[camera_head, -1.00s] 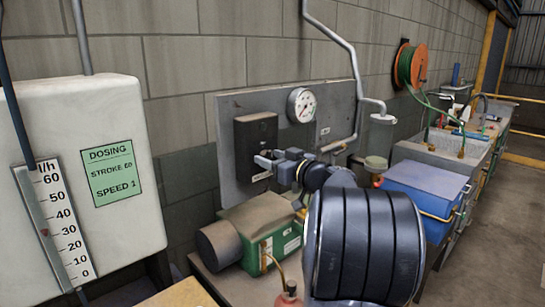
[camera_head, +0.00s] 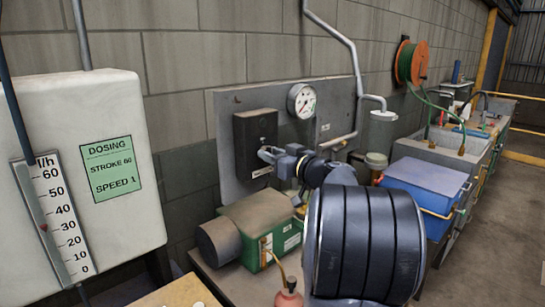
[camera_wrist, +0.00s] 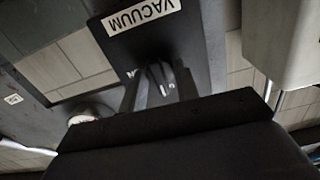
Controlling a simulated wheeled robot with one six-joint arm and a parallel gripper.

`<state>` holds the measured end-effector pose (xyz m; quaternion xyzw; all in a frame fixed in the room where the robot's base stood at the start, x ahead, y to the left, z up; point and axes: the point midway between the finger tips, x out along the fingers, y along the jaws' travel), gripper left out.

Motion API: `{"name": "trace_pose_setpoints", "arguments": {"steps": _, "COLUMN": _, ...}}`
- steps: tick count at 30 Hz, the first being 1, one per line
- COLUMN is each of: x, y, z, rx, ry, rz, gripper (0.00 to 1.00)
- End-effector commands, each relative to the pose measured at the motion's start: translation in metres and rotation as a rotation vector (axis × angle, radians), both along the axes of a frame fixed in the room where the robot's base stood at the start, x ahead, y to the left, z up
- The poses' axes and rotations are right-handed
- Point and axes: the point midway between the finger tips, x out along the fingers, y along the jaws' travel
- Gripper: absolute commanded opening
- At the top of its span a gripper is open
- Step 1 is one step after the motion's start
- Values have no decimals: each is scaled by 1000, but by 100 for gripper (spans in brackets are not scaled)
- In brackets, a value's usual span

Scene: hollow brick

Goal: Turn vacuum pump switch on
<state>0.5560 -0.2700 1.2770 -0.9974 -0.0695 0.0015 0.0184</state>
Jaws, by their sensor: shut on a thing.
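The vacuum switch box (camera_head: 255,128) is a dark box on the grey wall panel. In the wrist view the box (camera_wrist: 165,45) fills the upper middle and carries a white label (camera_wrist: 141,16) reading VACUUM, upside down. My gripper (camera_head: 266,153) is at the lower front of the box. In the wrist view my gripper (camera_wrist: 158,80) has its fingers shut on a small dark switch lever, with pale marks showing between them. The lever is mostly hidden by the fingers, so its position is hard to read.
A round gauge (camera_head: 301,101) sits on the panel right of the box. A green pump (camera_head: 272,231) with a grey motor stands below my arm. A blue box (camera_head: 427,184) is to the right. A white dosing tank (camera_head: 95,115) stands at the left.

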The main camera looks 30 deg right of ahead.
Motion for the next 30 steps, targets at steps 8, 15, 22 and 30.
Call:
{"name": "trace_pose_setpoints", "arguments": {"steps": 8, "x": 0, "y": 0, "z": -5, "rx": 159, "ry": 20, "rz": -2, "gripper": 7}}
{"name": "trace_pose_setpoints", "arguments": {"steps": 15, "x": 0, "y": -1, "z": -5, "rx": 377, "ry": 52, "rz": -1, "gripper": 7}}
{"name": "trace_pose_setpoints", "arguments": {"steps": 22, "x": 0, "y": -1, "z": -4, "rx": 594, "ry": 83, "rz": -1, "gripper": 7}}
{"name": "trace_pose_setpoints", "arguments": {"steps": 30, "x": 0, "y": -2, "z": -3, "rx": 850, "ry": 119, "rz": -1, "gripper": 7}}
